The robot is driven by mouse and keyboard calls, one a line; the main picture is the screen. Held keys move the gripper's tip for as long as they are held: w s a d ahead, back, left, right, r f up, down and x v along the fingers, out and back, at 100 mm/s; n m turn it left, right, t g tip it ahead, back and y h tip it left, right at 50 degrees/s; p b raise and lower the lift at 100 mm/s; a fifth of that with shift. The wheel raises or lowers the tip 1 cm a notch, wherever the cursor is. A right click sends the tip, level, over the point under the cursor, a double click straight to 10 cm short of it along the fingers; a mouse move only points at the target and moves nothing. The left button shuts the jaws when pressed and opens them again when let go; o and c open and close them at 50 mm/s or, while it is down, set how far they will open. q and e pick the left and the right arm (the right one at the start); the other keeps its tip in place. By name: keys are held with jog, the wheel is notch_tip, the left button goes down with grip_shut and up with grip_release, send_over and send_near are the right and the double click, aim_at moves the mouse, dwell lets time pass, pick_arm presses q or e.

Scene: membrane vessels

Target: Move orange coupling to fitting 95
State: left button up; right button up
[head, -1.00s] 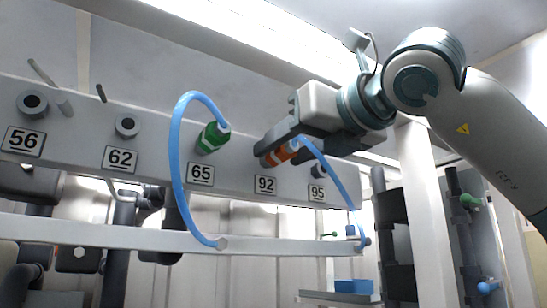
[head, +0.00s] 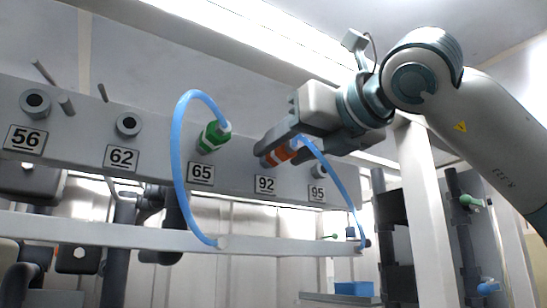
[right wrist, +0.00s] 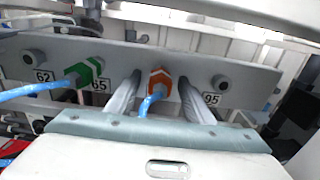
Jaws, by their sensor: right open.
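The orange coupling (head: 279,156) sits on the rail above label 92, with a blue hose running from it. In the right wrist view the orange coupling (right wrist: 160,82) lies between the two fingers. My right gripper (head: 291,150) is open, with a finger on either side of the coupling; it also shows in the right wrist view (right wrist: 160,98). I cannot tell whether the fingers touch it. Fitting 95 (head: 319,172) is a bare grey stub to the right, partly hidden in the head view; it shows clearly in the right wrist view (right wrist: 220,84). My left gripper is not in view.
A green coupling (head: 214,136) with a blue hose (head: 175,150) is on fitting 65, to the left. Fittings 62 (head: 128,124) and 56 (head: 35,102) are bare. A lower rail (head: 120,235) runs below, where the hoses end. Grey pegs stand out near 56.

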aim_at(295, 145)
dwell(0.3)
grip_shut()
jog(key=shift+s+f+b, duration=0.15)
jog(key=shift+b, duration=0.35)
jog(key=shift+v, duration=0.95)
jog(key=shift+d+b, duration=0.15)
jog(key=shift+b, duration=0.2)
jog(key=shift+s, duration=0.2)
jog(key=shift+b+v, duration=0.45)
jog(key=shift+v, duration=0.35)
